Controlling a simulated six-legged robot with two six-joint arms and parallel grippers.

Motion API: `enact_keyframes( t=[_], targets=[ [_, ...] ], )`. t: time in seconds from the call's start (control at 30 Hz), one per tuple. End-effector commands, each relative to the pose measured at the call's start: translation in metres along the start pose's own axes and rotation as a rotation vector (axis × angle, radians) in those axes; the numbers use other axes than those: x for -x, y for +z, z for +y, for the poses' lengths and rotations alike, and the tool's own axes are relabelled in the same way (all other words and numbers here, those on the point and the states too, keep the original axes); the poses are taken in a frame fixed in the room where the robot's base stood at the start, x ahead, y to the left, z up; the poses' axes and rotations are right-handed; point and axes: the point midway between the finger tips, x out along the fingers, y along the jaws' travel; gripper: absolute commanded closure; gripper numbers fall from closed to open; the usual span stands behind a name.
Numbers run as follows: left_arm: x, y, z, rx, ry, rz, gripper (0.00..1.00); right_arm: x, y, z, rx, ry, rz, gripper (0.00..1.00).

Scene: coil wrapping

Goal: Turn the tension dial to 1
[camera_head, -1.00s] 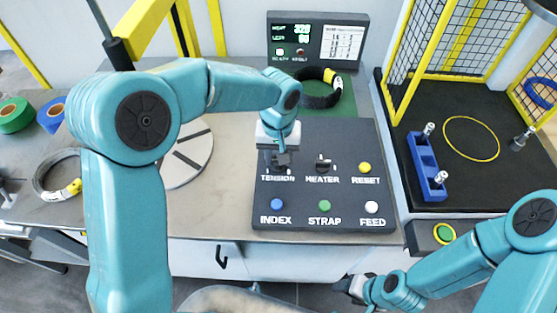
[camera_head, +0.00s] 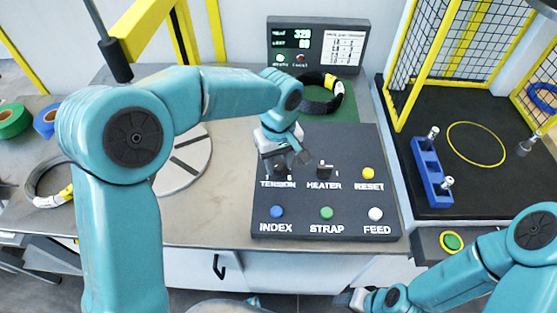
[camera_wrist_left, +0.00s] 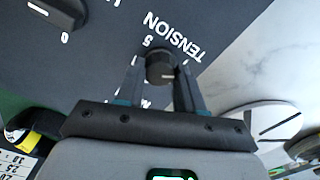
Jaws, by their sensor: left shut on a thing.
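The tension dial (camera_wrist_left: 160,68) is a dark round knob on the black control panel, above the TENSION label in the head view. In the left wrist view numbers are printed around it, one reading 5. My left gripper (camera_wrist_left: 158,80) has its fingers on both sides of the dial, shut on it. In the head view my left gripper (camera_head: 287,165) is tilted and largely hides the dial, so its setting cannot be read. My right gripper (camera_head: 350,298) is low in the picture, in front of the table edge and away from the panel; its jaws are too small to judge.
The heater dial (camera_head: 324,170) stands close to the right of my left gripper. The panel (camera_head: 345,205) also carries the reset, index, strap and feed buttons. A display (camera_head: 318,45) and a black coil (camera_head: 322,95) are behind it. A round turntable (camera_head: 180,170) is left.

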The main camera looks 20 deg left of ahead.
Motion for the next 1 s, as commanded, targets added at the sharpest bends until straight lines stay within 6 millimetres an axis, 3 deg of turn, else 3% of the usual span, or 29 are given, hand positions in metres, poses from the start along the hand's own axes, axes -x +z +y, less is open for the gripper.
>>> enact_keyframes(
  t=[0.23, 0.27, 0.3, 0.33, 0.6, 0.73, 0.87, 1.0],
  targets=[
    [0.001, 0.0, 0.0, 0.003, 0.002, 0.0, 0.93, 0.0, 0.0, 0.0, 0.0, 0.0, 0.0, 0.42],
    [0.001, 0.0, 0.0, 0.003, 0.002, 0.0, 0.57, 0.0, 0.0, 0.0, 0.0, 0.0, 0.0, 0.42],
    [0.001, 0.0, 0.0, 0.003, 0.002, 0.0, 0.44, 0.0, 0.0, 0.0, 0.0, 0.0, 0.0, 0.42],
    [0.001, 0.0, 0.0, 0.002, 0.002, 0.0, 0.38, 0.0, 0.0, 0.0, 0.0, 0.0, 0.0, 0.42],
    [0.001, 0.0, 0.0, 0.001, 0.001, 0.0, 0.38, 0.0, 0.0, 0.0, 0.0, 0.0, 0.0, 0.42],
    [0.01, -0.001, 0.001, 0.001, 0.004, 0.003, 0.38, 0.0, 0.0, 0.0, 0.0, 0.0, 0.0, 0.42],
    [0.036, -0.001, 0.001, 0.001, 0.006, 0.005, 0.38, 0.001, 0.0, 0.0, 0.0, 0.0, 0.0, 0.42],
    [0.075, -0.001, 0.001, 0.001, 0.007, 0.004, 0.38, 0.003, 0.0, -0.001, 0.0, 0.0, 0.0, 0.42]
  ],
)
